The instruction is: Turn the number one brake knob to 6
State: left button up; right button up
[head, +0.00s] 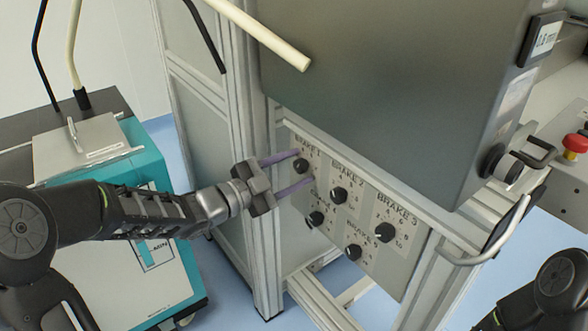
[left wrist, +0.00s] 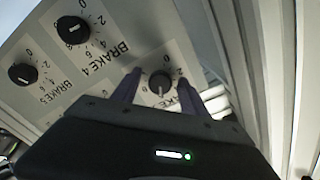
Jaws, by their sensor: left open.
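The brake 1 knob (head: 300,165) is a round black knob at the upper left of the grey control panel (head: 407,262), under its BRAKE 1 label. My left gripper (head: 305,167) is open, with its two purple fingers reaching to the panel, one above and one below this knob. In the left wrist view the knob (left wrist: 160,83) shows between the fingertips (left wrist: 160,92), with a pale pointer line toward the bottom of the picture. I cannot tell whether the fingers touch it. The exact number it points at is unclear. My right gripper is out of view.
Other black knobs sit close by: brake 2 (head: 338,195), brake 3 (head: 385,232) and two lower ones (head: 315,219) (head: 353,252). A large grey cover (head: 385,95) overhangs the panel. A teal cabinet (head: 165,275) stands at left. A red button (head: 575,143) is at far right.

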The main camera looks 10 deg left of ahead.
pick_arm(q)
jog(key=p+v, duration=0.1)
jog(key=v, duration=0.6)
jog(key=shift+s+a+p, duration=0.2)
jog(key=shift+s+p, duration=0.1)
jog(key=shift+s, duration=0.05)
